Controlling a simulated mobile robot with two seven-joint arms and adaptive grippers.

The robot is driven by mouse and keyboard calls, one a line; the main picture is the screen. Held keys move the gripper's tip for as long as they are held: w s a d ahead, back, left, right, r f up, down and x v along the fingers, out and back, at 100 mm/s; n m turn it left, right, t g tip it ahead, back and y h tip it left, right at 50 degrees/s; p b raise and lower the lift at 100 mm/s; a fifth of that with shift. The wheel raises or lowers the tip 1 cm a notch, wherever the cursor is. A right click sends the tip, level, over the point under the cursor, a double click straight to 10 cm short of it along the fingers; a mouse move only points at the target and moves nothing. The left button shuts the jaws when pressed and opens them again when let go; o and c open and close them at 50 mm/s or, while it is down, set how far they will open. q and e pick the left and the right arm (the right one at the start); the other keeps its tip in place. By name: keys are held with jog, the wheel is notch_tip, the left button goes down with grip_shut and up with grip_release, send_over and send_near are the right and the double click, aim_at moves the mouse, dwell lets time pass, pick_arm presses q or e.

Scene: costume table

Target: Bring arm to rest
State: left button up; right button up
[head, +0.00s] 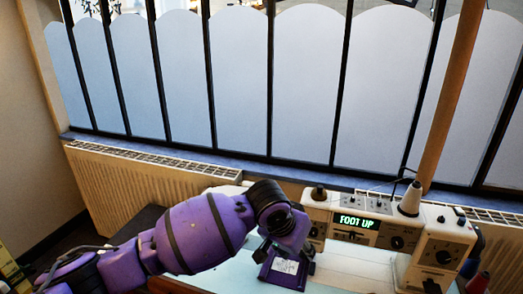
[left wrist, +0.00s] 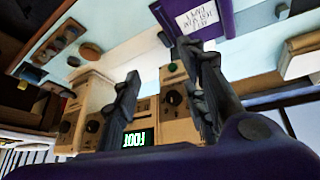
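My left arm, purple with dark bands, comes in from the left in the head view and reaches over the table in front of the sewing machine. My left gripper (head: 288,250) is partly hidden behind its own wrist. In the left wrist view its two dark fingers (left wrist: 159,62) stand apart with nothing held between them. A purple panel with a white label (head: 284,268) lies just below the gripper in the head view, and also shows beyond the fingers in the left wrist view (left wrist: 226,22). I cannot tell whether a finger touches it. My right gripper is not in view.
A cream sewing machine (head: 444,250) stands right of the gripper, its display (head: 358,221) reading "FOOT UP". A thread cone (head: 410,199) tops it. The pale table (head: 345,278) shows in front. A radiator (head: 120,180) and a window line the back.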

pick_arm(q)
jog(key=s+a+f+n+t+p, duration=0.2)
jog(key=s+a+f+t, duration=0.2)
jog(key=s+a+f, duration=0.5)
jog(key=s+a+f+n+t+p, duration=0.15)
jog(key=s+a+f+t, duration=0.25)
jog(key=s+a+f, duration=0.55)
jog(key=s+a+f+n+g+y, duration=0.1)
jog(key=s+a, duration=0.4)
jog(key=s, duration=0.5)
jog(key=s+a+f+n+g+y, duration=0.2)
jog(key=s+a+f, duration=0.3)
jog(key=s, duration=0.5)
jog(key=shift+s+a+f+y+p, duration=0.15)
jog(key=shift+a+y+p, duration=0.15)
jog(key=shift+y+p, duration=0.1)
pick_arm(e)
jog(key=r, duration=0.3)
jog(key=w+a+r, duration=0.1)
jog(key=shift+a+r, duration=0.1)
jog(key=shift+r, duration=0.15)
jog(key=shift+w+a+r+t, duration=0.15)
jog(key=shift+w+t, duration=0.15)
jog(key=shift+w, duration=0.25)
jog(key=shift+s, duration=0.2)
